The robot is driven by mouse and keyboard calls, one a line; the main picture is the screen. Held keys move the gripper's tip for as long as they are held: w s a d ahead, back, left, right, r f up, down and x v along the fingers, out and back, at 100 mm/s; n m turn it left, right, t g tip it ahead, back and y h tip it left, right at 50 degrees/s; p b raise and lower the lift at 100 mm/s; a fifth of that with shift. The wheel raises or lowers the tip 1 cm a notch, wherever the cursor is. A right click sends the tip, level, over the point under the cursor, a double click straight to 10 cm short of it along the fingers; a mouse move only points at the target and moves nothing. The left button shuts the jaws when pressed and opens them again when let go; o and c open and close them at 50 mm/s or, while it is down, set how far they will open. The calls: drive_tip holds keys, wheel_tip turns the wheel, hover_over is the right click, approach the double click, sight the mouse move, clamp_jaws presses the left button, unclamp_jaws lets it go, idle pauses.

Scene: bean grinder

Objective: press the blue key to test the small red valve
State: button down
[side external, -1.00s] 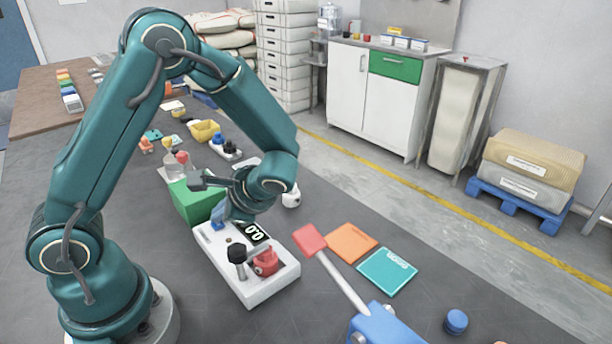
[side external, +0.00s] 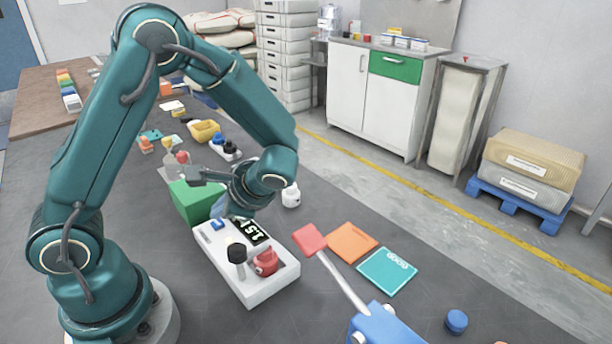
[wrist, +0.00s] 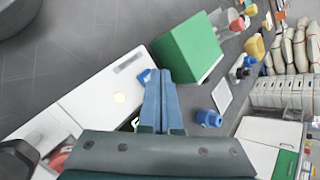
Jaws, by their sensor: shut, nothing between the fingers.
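A white test box (side external: 263,289) stands on the dark table. The blue key (side external: 217,225) is at its far end, and in the wrist view the key (wrist: 145,76) shows beside my fingertips. A red valve (side external: 266,262) sits at the box's near end, partly seen in the wrist view (wrist: 59,158). The lit display (side external: 250,232) shows digits.
A black knob (side external: 237,253) stands up beside the valve. A green block (side external: 193,203) is close behind the box. A white bottle (side external: 291,195) stands behind.

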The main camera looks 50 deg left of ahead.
sight(223, 224)
drive_tip(key=shift+r, duration=0.25)
drive_tip(key=shift+r, duration=2.5)
drive_tip(key=shift+r, duration=0.2)
drive_tip(key=s+d+r+n+t+h, duration=0.2)
drive_tip(key=d+n+t+h, duration=0.1)
drive_tip(key=d, duration=0.3)
drive_tip(key=s+d+r+n+t+h, duration=0.3)
drive_tip(key=d+t+h, duration=0.1)
drive_tip(key=d+h, duration=0.2)
drive_tip(key=shift+d+n+t, duration=0.3)
